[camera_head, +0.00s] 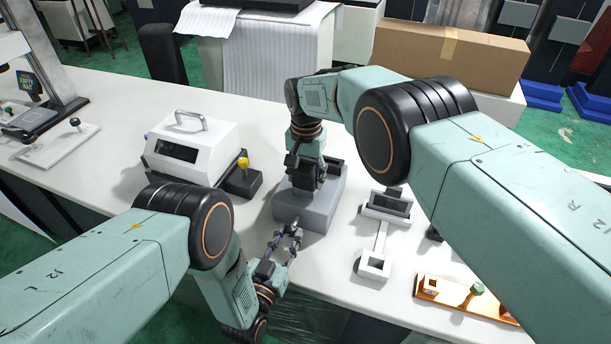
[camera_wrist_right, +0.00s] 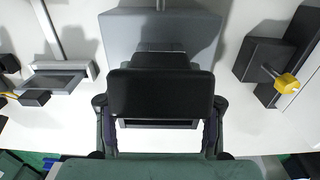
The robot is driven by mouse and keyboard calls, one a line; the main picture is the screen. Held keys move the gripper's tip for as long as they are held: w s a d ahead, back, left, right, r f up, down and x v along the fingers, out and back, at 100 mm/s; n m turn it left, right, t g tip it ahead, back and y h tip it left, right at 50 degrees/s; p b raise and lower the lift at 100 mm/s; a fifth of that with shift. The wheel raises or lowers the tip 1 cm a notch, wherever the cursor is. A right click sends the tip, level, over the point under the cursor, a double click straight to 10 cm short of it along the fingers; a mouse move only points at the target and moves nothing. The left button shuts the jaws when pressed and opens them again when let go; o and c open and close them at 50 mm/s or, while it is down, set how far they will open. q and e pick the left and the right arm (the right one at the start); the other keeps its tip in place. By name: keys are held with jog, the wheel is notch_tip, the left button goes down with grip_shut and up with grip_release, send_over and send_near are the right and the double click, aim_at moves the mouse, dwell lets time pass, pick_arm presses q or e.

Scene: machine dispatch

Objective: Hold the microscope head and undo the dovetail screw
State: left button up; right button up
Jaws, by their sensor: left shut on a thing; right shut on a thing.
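My right gripper (camera_head: 304,172) reaches down over a grey block-shaped stand (camera_head: 308,208) and is shut on a black block, which I take as the microscope head. In the right wrist view this black head (camera_wrist_right: 160,95) fills the space between the two fingers, in front of the grey stand (camera_wrist_right: 120,38). My left gripper (camera_head: 290,234) is low at the stand's near end, its fingers closed in on a small thing there. I take that as the dovetail screw; the fingers hide it, so its turn and depth cannot be told.
A white case with a handle (camera_head: 195,145) and a dark block with a yellow knob (camera_head: 243,178) stand left of the stand. A white device with a dark screen (camera_head: 388,205) stands right of it. An orange tray (camera_head: 460,297) lies at the front right. A cardboard box (camera_head: 450,58) stands behind.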

pick_arm(q)
jog(key=n, duration=0.5)
dwell(0.3)
jog(key=shift+n, duration=1)
jog(key=n, duration=0.3)
jog(key=shift+n, duration=0.7)
jog(key=n, duration=0.3)
jog(key=shift+n, duration=0.3)
